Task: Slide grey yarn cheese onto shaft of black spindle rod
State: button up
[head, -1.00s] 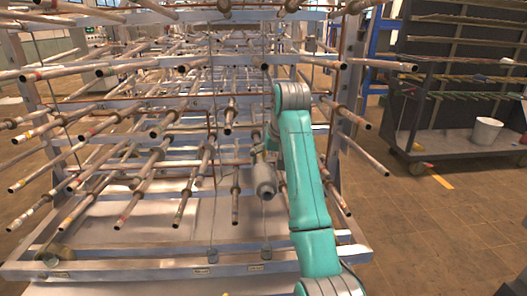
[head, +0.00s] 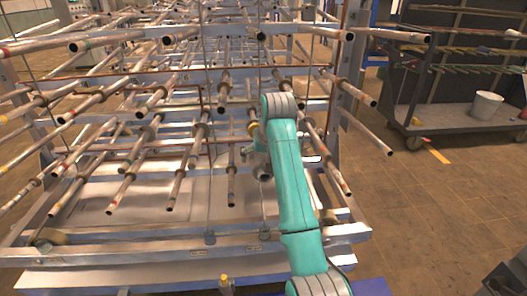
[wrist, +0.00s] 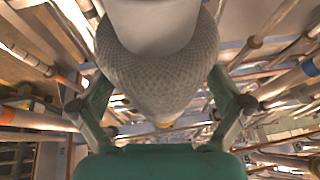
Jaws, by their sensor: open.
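The grey yarn cheese (wrist: 160,75) fills the upper middle of the wrist view, with a woven grey surface and a smooth pale end at the top. My gripper (wrist: 160,106) has its two teal fingers spread wide on either side of its lower part. I see no clear grip on the yarn. In the head view a small grey part of the cheese (head: 261,170) shows left of my teal arm, among the rods; the rest is hidden. Many similar rods show, and I cannot tell which is the black spindle rod. A yellow bit shows just below the cheese in the wrist view.
A metal rack (head: 150,258) with several rows of long protruding rods (head: 180,180) surrounds my gripper closely. A dark cart (head: 450,132) with a white bucket (head: 486,105) stands at the right.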

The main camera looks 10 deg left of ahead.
jog(key=shift+w+f, duration=0.1)
jog(key=shift+f, duration=0.05)
jog(key=c, duration=1.5)
jog(key=shift+w+a+f, duration=0.15)
jog(key=shift+w+a, duration=0.3)
jog(key=shift+w, duration=1.1)
jog(key=shift+w+a+f, duration=0.15)
jog(key=shift+w+a, duration=0.3)
jog(key=shift+w, duration=1.15)
jog(key=shift+w+a+f, duration=0.15)
jog(key=shift+w+a, duration=0.3)
jog(key=shift+w, duration=1.1)
jog(key=shift+w, duration=0.15)
